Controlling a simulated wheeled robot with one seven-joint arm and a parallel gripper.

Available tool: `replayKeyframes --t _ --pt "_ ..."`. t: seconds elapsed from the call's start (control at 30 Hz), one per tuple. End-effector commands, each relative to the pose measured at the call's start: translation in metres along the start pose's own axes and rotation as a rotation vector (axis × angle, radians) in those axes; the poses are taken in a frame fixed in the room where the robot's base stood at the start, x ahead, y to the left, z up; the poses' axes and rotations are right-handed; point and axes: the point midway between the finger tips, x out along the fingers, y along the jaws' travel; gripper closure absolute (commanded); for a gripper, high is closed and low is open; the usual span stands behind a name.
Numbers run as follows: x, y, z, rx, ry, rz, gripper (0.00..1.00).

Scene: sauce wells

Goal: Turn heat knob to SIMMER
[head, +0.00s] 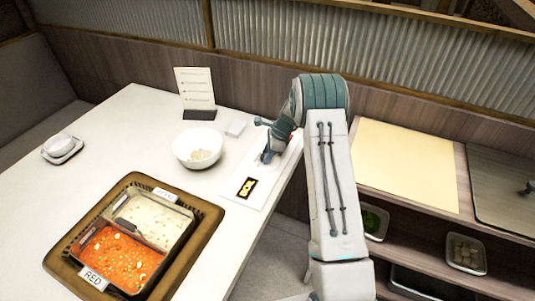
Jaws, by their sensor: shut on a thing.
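A white control panel (232,196) lies flat along the right edge of the table. It bears a black label with yellow marks (247,187). My gripper (267,157) reaches down from my arm to the far part of this panel. It is shut on the heat knob, which the gripper mostly hides. The knob's pointer and any SIMMER mark cannot be made out.
A card stand (196,92) is farther back. A wooden tray (205,229) frames a red and a white sauce well. A shelf unit (447,190) stands right.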

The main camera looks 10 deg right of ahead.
Motion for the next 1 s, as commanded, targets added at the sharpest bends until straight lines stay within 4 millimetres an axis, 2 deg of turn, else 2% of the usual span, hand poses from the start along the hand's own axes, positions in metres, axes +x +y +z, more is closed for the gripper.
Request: replayKeyframes --t 0.27,1.0 --pt "0.0009 -0.0023 -0.0011 -0.105 -0.005 0.04 0.89" --pt "0.0008 -0.008 0.0009 -0.659 -0.036 0.268 0.89"
